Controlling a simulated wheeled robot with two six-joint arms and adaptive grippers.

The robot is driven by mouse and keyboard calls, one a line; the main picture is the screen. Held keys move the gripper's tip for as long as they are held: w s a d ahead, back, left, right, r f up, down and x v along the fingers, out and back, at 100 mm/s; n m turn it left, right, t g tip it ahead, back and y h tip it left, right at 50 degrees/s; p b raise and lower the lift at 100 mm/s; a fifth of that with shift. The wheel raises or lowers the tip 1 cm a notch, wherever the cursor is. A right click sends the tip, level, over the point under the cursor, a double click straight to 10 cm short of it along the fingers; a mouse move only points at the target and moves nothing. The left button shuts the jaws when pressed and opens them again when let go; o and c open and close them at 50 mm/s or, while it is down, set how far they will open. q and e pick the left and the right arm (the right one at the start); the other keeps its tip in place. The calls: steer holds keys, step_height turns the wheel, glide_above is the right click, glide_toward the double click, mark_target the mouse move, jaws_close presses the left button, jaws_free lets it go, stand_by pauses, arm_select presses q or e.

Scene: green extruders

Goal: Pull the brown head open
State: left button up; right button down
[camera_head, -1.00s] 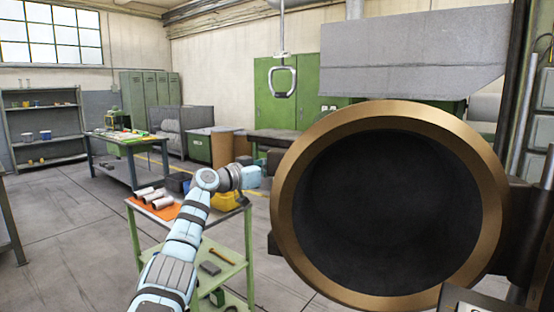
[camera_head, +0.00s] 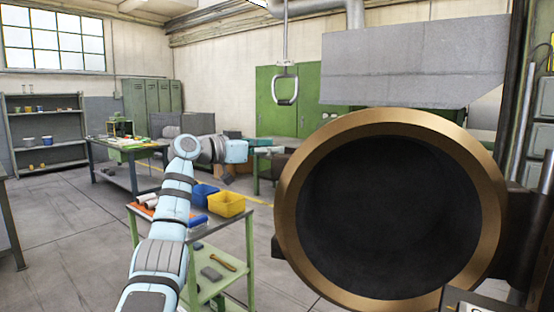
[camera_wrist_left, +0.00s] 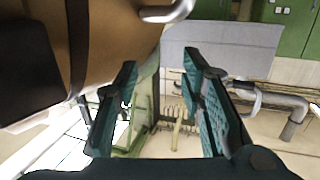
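The brown head (camera_head: 291,219) is a big bronze ring around a dark round hollow on the right of the head view. Its tan curved side (camera_wrist_left: 120,45) fills the upper left of the left wrist view. My left gripper (camera_head: 271,150) is just left of the ring's upper left edge in the head view. The left wrist view shows the gripper (camera_wrist_left: 160,64) with its two teal fingers apart and nothing between them. A silver curved bar (camera_wrist_left: 168,12) shows at the top by the tan side; I cannot tell what it joins. My right gripper is out of view.
A handle (camera_head: 285,87) hangs from above at the top middle. A workbench (camera_head: 95,155) stands at the back left.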

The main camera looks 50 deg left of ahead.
arm_select(q)
steer(key=w+a+f, duration=0.1)
steer(key=a+f, duration=0.2)
steer(key=a, duration=0.1)
steer(key=s+a, duration=0.4)
steer(key=s, duration=0.6)
steer(key=shift+a+r, duration=0.2)
steer(key=shift+a, duration=0.1)
steer(key=shift+c, duration=0.3)
